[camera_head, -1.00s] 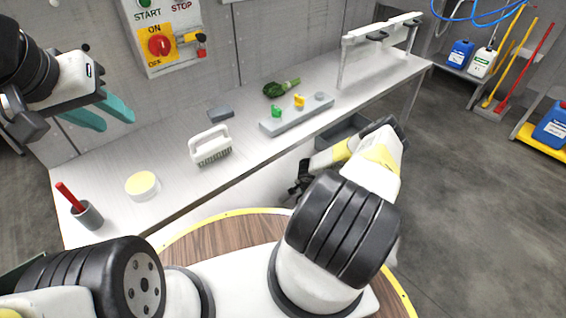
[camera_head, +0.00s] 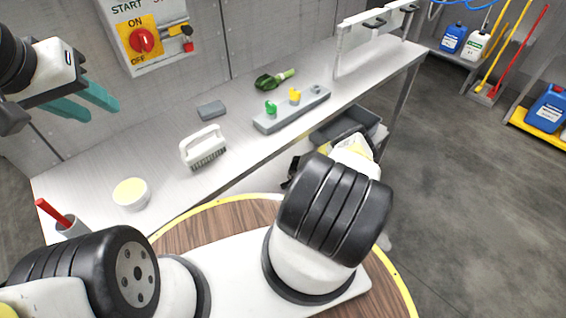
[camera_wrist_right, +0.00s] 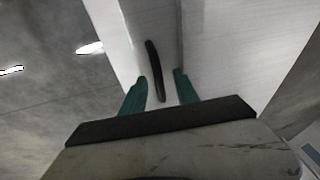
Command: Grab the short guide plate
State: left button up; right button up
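In the right wrist view, a dark, slightly curved bar like a handle (camera_wrist_right: 153,65) stands against a pale panel (camera_wrist_right: 210,45). My right gripper (camera_wrist_right: 159,77) is open, with its teal fingers on either side of the bar's lower part and gaps visible on both sides. I cannot tell whether this panel is the short guide plate. In the head view, two white rails with dark handles, a nearer one (camera_head: 358,32) and a farther one (camera_head: 402,7), stand at the bench's far end. My left gripper (camera_head: 103,107) is open and empty, raised at the left. My right fingers are hidden there.
The metal bench (camera_head: 110,165) carries a white brush (camera_head: 203,143), a bowl (camera_head: 130,195), a grey block (camera_head: 211,110), leafy greens (camera_head: 268,82) and a grey strip with coloured knobs (camera_head: 292,112). A grey bin (camera_head: 362,122) sits beside the bench's front edge. Open floor lies right.

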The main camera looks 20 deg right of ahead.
jog(key=shift+d+f, duration=0.1)
jog(key=shift+f, duration=0.25)
grip_shut()
dwell(1.2)
